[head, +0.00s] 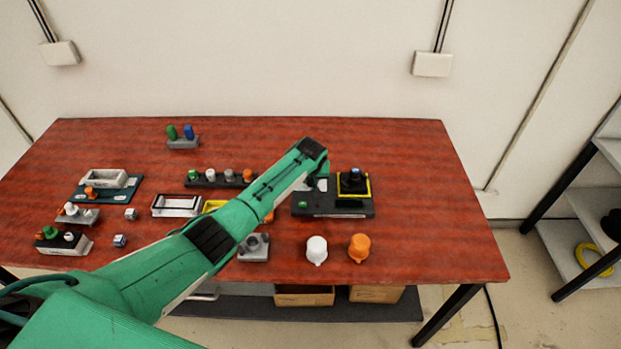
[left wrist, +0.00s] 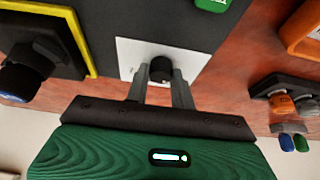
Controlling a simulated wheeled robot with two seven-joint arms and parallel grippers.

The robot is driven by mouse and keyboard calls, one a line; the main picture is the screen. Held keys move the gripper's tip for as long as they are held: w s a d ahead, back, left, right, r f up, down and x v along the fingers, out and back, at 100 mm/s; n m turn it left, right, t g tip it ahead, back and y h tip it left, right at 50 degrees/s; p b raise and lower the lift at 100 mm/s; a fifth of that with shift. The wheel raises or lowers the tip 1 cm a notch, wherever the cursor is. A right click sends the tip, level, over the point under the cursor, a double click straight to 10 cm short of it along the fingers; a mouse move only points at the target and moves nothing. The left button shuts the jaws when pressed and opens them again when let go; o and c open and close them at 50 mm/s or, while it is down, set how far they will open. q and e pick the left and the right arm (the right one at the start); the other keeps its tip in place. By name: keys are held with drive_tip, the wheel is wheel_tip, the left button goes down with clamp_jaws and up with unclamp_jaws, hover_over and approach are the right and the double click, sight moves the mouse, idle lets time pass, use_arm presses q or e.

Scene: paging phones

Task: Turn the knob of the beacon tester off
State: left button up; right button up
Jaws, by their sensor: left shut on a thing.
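The beacon tester (head: 330,211) is a dark panel on the right part of the red table. It carries a yellow-framed pad with a black, blue-topped piece (head: 353,180) and a small green piece (head: 303,205). In the left wrist view, a small round black knob (left wrist: 161,68) stands on a white plate (left wrist: 130,50) on the dark panel. My left gripper (left wrist: 161,76) has its two fingers on either side of the knob, shut on it. In the head view my left arm hides the knob and most of the gripper (head: 318,182). My right gripper is not in view.
A white knob-shaped piece (head: 316,249) and an orange one (head: 359,247) stand in front of the tester. A grey holder (head: 254,248) sits beside them. Several small fixtures fill the table's left half. The table's right end is clear.

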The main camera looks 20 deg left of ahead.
use_arm(q)
drive_tip(key=o, duration=1)
drive_tip(key=shift+r, duration=0.1)
drive_tip(key=b+v, duration=0.2)
drive_tip(key=v, duration=1.1)
drive_tip(key=shift+s+r, duration=0.2)
drive_tip(key=shift+r, duration=0.05)
drive_tip(key=shift+d, duration=0.1)
